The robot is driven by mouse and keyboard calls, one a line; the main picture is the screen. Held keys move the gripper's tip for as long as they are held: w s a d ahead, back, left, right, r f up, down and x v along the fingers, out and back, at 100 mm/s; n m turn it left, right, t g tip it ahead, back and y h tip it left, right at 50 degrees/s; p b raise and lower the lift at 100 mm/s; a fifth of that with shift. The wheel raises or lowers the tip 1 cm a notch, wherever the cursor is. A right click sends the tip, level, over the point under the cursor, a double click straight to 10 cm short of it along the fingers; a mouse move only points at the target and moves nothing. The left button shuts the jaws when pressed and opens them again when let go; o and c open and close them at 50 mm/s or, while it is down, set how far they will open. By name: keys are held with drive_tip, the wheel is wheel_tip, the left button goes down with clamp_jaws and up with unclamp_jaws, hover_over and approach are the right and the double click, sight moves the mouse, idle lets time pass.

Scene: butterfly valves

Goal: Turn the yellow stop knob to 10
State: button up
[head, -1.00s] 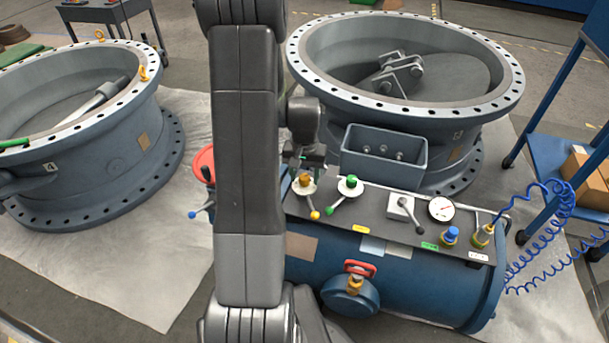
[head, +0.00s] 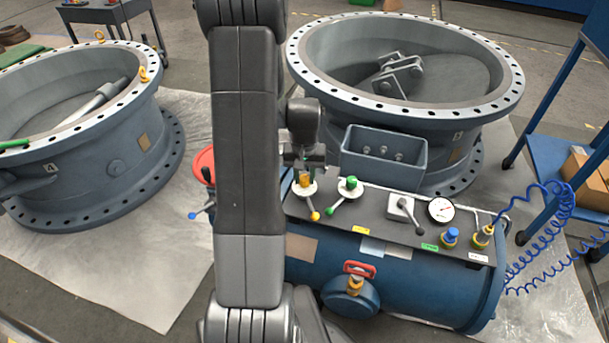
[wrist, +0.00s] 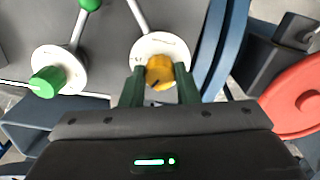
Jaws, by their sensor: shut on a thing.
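The yellow stop knob (head: 305,180) stands on a round white dial on top of the blue tank's panel, with a yellow-tipped lever (head: 314,214) beside it. In the wrist view the knob (wrist: 160,72) sits between my two dark fingers, with a dark mark on its face; the dial's (wrist: 172,44) figures are too small to read. My gripper (head: 304,172) comes down from above and is shut on the knob. It also shows in the wrist view (wrist: 160,88). The fingers hide the knob's sides and part of the dial.
A green knob (head: 351,182) on its own white dial stands just right of the yellow one. A grey switch lever (head: 407,208), a gauge (head: 441,209) and a blue knob (head: 451,235) are farther right. An open blue box (head: 384,160) stands close behind. A red round part (wrist: 298,100) lies to the right in the wrist view.

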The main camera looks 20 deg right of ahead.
sight(304, 177)
drive_tip(key=o, duration=1)
drive_tip(key=shift+r, duration=0.1)
wheel_tip(304, 177, up, 14)
drive_tip(key=p, duration=0.2)
drive_tip(key=shift+p, duration=0.3)
drive_tip(key=shift+f, duration=0.25)
wheel_tip(304, 177, down, 14)
drive_tip(key=b, duration=0.2)
drive_tip(key=shift+b, duration=0.4)
drive_tip(key=shift+r+m, duration=0.15)
drive_tip(key=shift+m, duration=0.45)
drive_tip(key=shift+n, duration=0.3)
